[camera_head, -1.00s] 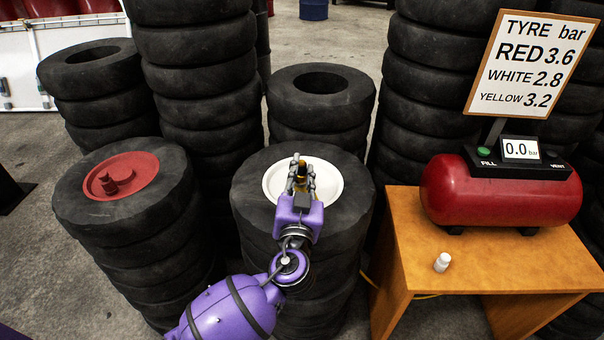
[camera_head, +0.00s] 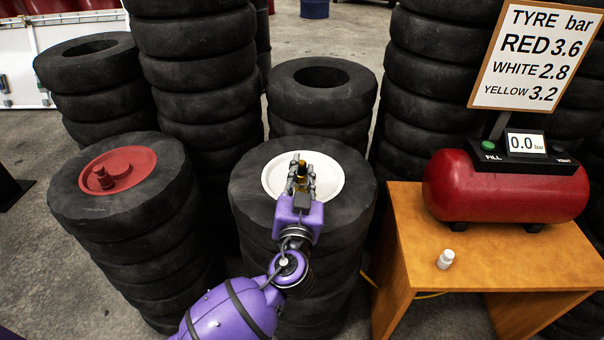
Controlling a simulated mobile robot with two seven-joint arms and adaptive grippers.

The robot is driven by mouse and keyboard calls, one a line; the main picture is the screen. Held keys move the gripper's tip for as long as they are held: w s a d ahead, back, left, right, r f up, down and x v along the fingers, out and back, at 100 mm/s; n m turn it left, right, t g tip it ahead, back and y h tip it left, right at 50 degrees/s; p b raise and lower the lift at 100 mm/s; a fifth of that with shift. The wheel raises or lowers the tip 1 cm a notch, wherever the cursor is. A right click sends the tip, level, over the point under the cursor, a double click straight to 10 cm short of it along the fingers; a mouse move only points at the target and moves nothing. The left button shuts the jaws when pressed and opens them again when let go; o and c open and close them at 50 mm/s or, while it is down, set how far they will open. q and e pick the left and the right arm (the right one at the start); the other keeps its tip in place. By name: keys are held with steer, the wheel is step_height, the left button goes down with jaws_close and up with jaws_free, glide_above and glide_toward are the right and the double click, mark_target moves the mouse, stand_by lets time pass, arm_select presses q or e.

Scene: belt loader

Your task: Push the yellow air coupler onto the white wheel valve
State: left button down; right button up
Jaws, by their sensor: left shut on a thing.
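The white wheel (camera_head: 328,179) lies flat on top of a tyre stack in the middle of the head view. My left gripper (camera_head: 301,180) is over the wheel, shut on the yellow air coupler (camera_head: 302,168). The coupler shows as a small yellow-brown piece with a dark top between the fingers. The white wheel's valve is hidden by the gripper and coupler, so I cannot tell whether the coupler touches it. My right gripper is not in view.
A red wheel (camera_head: 112,171) with a valve stub lies on the left stack. At right a wooden table (camera_head: 480,268) bears a red air tank (camera_head: 505,190), a gauge reading 0.0 (camera_head: 526,143) and a small white cap (camera_head: 445,259). A pressure board (camera_head: 535,55) stands above. Tall tyre stacks (camera_head: 200,75) stand behind.

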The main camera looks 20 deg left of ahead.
arm_select(q)
steer(key=shift+f, duration=0.2)
steer(key=c, duration=1.5)
jaws_free()
steer(key=shift+c, duration=0.2)
steer(key=shift+s+f, duration=0.1)
steer(key=shift+f, duration=0.1)
steer(key=shift+s, duration=0.1)
steer(key=v, duration=1.1)
steer(key=shift+s+r, duration=0.3)
steer(key=shift+s, duration=0.1)
steer(key=shift+d, duration=0.1)
